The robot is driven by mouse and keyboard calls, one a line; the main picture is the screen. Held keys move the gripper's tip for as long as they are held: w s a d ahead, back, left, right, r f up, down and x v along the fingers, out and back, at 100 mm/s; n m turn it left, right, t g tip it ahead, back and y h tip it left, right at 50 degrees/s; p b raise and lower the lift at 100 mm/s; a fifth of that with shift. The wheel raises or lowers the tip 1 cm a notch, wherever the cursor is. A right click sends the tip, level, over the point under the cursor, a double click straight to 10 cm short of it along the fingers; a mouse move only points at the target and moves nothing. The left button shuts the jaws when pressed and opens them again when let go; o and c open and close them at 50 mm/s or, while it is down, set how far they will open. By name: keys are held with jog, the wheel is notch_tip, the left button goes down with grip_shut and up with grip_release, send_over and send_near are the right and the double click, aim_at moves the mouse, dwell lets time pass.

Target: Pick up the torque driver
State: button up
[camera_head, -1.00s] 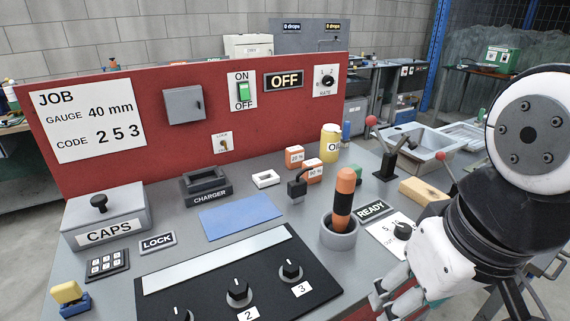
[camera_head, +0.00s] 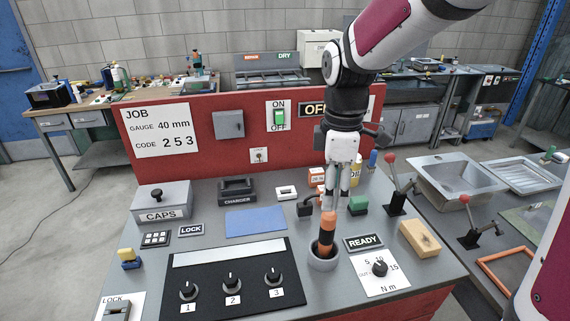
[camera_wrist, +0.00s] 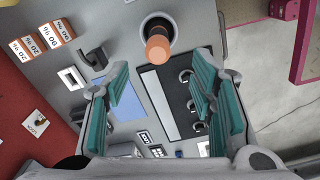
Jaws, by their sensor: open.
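The torque driver (camera_head: 327,233) has an orange and black handle and stands upright in a round grey cup (camera_head: 322,262) by the READY sign. My gripper (camera_head: 331,203) points down just above and behind the driver's top in the head view. In the wrist view the driver (camera_wrist: 157,46) is seen end-on in its cup, beyond the teal-padded fingers of my gripper (camera_wrist: 165,100). The fingers are wide apart with nothing between them. The driver's lower part is hidden in the cup.
A black panel with knobs (camera_head: 235,280) lies left of the cup. A torque dial plate (camera_head: 381,276) and a wooden block (camera_head: 420,238) are on the right. A green block (camera_head: 358,204) and red-balled levers (camera_head: 397,190) stand close behind. A blue mat (camera_head: 256,222) lies clear.

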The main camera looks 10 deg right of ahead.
aim_at(327, 234)
jog(key=shift+w+n, duration=0.15)
jog(key=shift+n, duration=0.15)
jog(key=shift+f, duration=0.4)
notch_tip(327, 234, down, 13)
jog(key=shift+f+p, duration=0.1)
jog(key=shift+p, duration=0.65)
grip_shut()
